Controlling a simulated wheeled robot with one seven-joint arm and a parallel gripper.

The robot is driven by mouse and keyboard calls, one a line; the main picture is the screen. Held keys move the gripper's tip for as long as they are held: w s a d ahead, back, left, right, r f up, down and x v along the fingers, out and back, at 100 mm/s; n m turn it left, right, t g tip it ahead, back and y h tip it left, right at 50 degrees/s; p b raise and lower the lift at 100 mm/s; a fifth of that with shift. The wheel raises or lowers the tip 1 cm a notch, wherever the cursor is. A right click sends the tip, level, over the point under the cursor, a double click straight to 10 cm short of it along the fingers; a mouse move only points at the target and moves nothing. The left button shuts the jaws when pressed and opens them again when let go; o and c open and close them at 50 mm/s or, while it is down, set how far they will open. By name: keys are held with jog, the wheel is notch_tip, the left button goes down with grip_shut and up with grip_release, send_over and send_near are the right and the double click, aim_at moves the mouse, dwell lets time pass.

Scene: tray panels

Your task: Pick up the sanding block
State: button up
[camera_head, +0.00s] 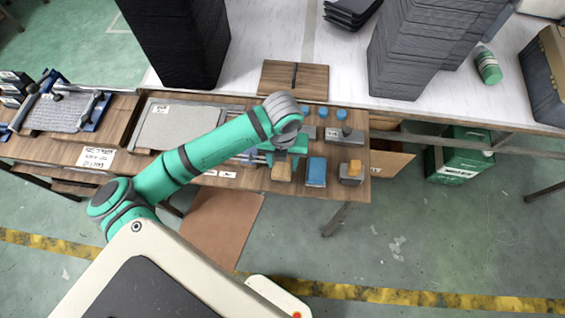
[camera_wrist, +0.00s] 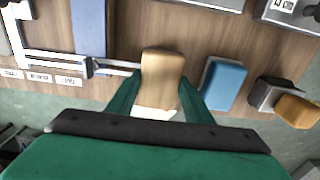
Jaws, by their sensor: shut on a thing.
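The sanding block, a tan block with rounded edges, shows in the wrist view (camera_wrist: 163,70) between the two green fingers of my gripper (camera_wrist: 160,95). In the head view the sanding block (camera_head: 281,172) shows just below my gripper (camera_head: 284,160), near the front edge of the wooden bench. The fingers are shut on its two sides. Its underside is hidden, and I cannot tell whether it touches the bench top.
A blue block (camera_head: 316,171) lies close to the right of my gripper. Beyond it is a grey holder with an orange block (camera_head: 355,166). A caliper-like metal tool (camera_wrist: 90,66) and white labels lie to the left. Dark stacked panels (camera_head: 178,40) stand behind.

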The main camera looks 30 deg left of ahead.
notch_tip(320, 180, up, 27)
dwell(0.5)
